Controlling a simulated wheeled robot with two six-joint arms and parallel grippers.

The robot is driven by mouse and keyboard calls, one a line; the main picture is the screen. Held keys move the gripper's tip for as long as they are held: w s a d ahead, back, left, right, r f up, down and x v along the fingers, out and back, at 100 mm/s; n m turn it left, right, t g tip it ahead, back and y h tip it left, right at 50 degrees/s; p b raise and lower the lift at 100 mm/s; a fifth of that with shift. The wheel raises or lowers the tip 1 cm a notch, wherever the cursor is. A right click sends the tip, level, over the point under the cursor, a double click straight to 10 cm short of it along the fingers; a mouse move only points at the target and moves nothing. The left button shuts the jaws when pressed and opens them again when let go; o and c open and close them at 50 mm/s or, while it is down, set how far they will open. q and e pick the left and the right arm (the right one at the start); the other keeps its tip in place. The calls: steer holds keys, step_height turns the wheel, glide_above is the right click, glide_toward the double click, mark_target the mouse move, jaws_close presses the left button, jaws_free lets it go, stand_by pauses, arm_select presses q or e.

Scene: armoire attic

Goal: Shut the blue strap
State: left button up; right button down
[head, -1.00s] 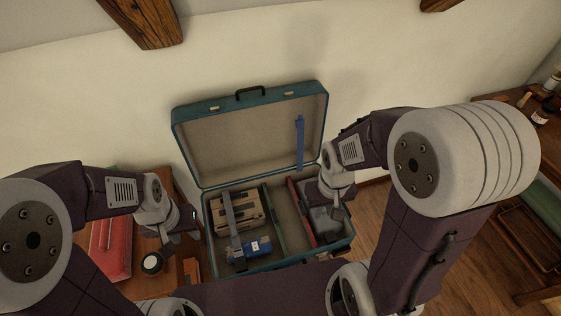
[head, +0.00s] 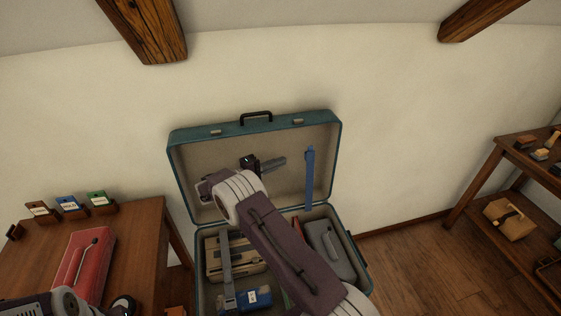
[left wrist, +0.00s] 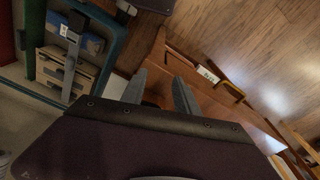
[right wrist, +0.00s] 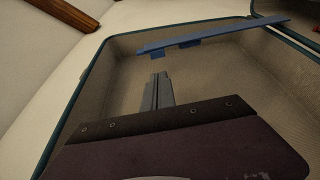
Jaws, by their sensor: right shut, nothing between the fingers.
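The blue strap (head: 309,178) hangs upright on the inside of the open suitcase lid, toward its right side. In the right wrist view the blue strap (right wrist: 215,36) runs across the lid's lining, with small blue tabs on its lower edge. My right gripper (head: 282,162) is shut and empty in front of the lid, left of the strap and apart from it. Its closed fingers (right wrist: 158,76) point at the lining in the right wrist view. My left gripper (left wrist: 160,82) is open and empty, beside the suitcase.
The teal suitcase (head: 182,192) stands open. A grey strap (head: 226,262) crosses tan items in its left part; a grey case (head: 330,250) lies at right. My right arm covers the middle. A table (head: 140,240) with a red box (head: 82,265) stands left, a shelf (head: 490,185) right.

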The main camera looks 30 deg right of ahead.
steer(key=d, duration=0.8)
steer(key=shift+d+f, duration=0.15)
steer(key=shift+f, duration=0.05)
steer(key=shift+w, duration=0.1)
